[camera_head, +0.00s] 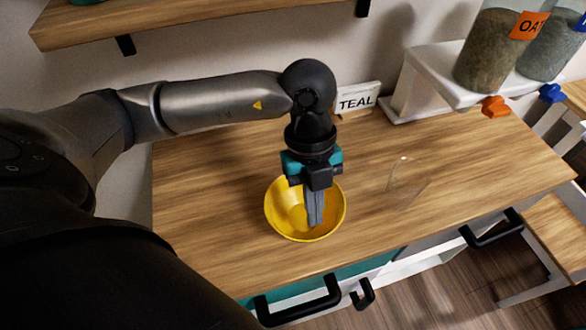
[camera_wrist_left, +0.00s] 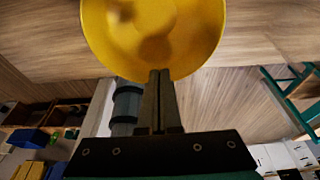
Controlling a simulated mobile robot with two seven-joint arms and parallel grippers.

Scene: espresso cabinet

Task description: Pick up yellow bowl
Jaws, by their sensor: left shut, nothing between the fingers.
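The yellow bowl (camera_head: 281,214) stands upright on the wooden counter in the head view. My left gripper (camera_head: 315,224) points down over the bowl's right part, its fingers together and overlapping the bowl's inside in the picture. The left wrist view shows the bowl (camera_wrist_left: 190,35) at the top, with the shut fingers (camera_wrist_left: 158,74) reaching up to its near rim. Nothing shows between the fingers. Whether they touch the bowl I cannot tell. My right gripper is in neither view.
A clear glass (camera_head: 404,184) stands on the counter (camera_head: 220,190) right of the bowl. Black handles (camera_head: 300,301) line the counter's front.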

